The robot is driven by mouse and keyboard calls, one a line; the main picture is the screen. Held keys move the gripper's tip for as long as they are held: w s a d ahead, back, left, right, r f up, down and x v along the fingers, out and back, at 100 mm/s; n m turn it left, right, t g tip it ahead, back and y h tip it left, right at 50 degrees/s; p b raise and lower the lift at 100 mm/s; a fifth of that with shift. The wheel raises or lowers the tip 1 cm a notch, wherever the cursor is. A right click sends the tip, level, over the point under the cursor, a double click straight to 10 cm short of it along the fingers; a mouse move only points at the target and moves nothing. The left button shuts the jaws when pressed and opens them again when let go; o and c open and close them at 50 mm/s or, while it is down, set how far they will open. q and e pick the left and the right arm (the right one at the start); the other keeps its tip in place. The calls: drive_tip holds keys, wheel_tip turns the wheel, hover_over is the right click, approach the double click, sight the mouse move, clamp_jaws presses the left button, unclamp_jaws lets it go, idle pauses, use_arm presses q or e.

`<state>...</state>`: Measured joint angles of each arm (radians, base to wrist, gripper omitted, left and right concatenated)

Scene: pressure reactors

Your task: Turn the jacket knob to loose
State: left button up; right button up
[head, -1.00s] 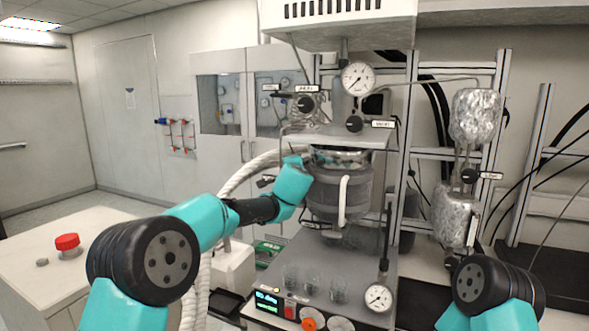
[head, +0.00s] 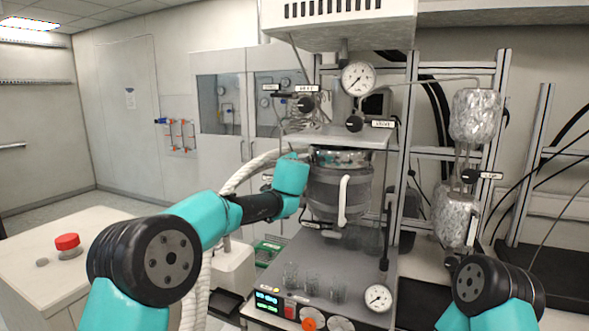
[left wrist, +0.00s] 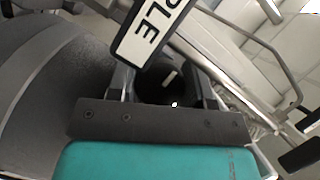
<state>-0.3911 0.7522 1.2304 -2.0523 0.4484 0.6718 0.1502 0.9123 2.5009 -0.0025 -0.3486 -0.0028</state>
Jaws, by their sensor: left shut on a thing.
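My left gripper (left wrist: 163,82) is shut on a round black knob (left wrist: 160,92) with a short white mark, in the left wrist view. A white label (left wrist: 152,30) ending in the letters "PLE" crosses in front, just above the jaws. In the head view my left arm reaches to the left side of the dark jacketed vessel (head: 327,190); its fingertips and the held knob are hidden there by my own wrist. I cannot read a jacket label in any view. My right gripper is out of view.
Black knobs (head: 305,104) and (head: 353,124) with small labels sit above the vessel, near a round gauge (head: 358,78). Another knob (head: 468,176) is by the foil-wrapped cylinders (head: 456,214). Several glass beakers (head: 311,284) stand on the base below the vessel.

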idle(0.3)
use_arm(q)
drive_tip(key=o, duration=0.9)
